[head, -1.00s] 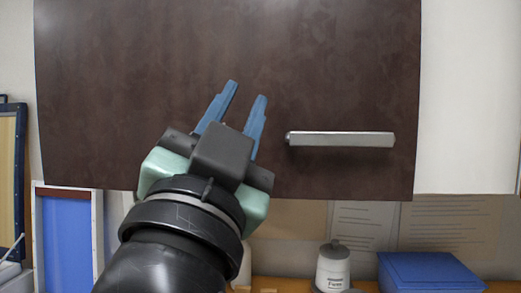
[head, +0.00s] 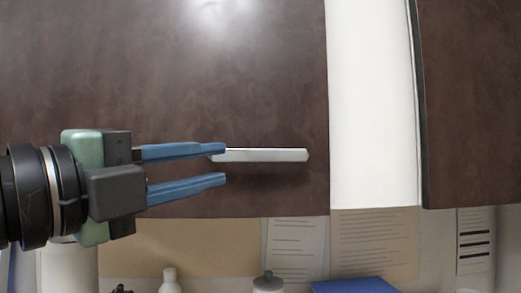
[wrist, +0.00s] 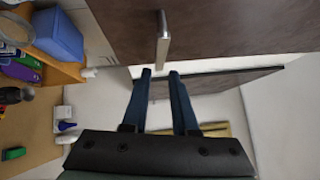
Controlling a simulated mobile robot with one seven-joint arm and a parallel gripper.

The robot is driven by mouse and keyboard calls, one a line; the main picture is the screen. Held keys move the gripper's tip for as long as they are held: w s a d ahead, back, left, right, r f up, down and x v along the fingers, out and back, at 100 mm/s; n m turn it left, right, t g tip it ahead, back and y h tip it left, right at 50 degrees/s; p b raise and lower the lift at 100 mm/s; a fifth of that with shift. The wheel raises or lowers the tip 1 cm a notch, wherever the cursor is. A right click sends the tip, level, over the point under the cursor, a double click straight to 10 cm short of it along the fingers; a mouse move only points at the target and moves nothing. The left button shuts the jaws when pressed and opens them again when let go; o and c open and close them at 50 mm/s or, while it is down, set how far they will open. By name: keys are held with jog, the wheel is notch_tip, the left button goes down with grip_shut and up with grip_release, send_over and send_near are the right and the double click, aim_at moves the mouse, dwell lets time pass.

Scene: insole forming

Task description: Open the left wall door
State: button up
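The left wall door (head: 150,70) is a dark brown panel that looks closed. A silver bar handle (head: 270,155) lies level near its lower right corner. My gripper (head: 225,165) comes in from the left with two blue fingers pointing right. The fingers are apart with nothing between them. In the head view the upper fingertip overlaps the handle's left end. In the wrist view the handle (wrist: 162,42) lies just beyond the fingertips, roughly in line with the gap. I cannot tell whether a finger touches it.
A second dark door (head: 475,100) hangs to the right, past a white panel (head: 372,100). Below are pinned papers (head: 375,240), a white bottle (head: 169,282), a lidded jar (head: 268,283) and a blue box (head: 355,286). The space right of the handle is clear.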

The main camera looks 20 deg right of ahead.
aim_at(258, 157)
jog(key=p+x, duration=0.4)
jog(key=x, duration=0.5)
jog(key=shift+d+r, duration=0.1)
jog(key=shift+w+d, duration=0.25)
jog(key=shift+d, duration=0.1)
grip_shut()
dwell(0.8)
